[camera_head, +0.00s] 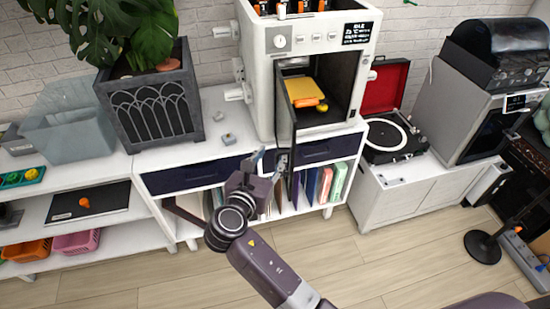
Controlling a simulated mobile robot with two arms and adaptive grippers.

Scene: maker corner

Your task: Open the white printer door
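The white printer (261,75) stands on a white cabinet at the upper middle. Its door (285,112) is hinged at the left of the opening and stands swung outward, seen nearly edge-on. The dark chamber shows inside, with a yellow-orange plate (302,91) and a small yellow object on it. My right gripper (267,160) is in front of the cabinet drawers, at the door's lower end. Its fingers are spread apart with nothing seen between them. One finger overlaps the door's lower edge in the picture; I cannot tell whether they touch. My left gripper is not in view.
A potted plant (150,105) and a clear bin (72,125) stand left of the printer. Books fill the shelf below. The wooden floor in front is clear.

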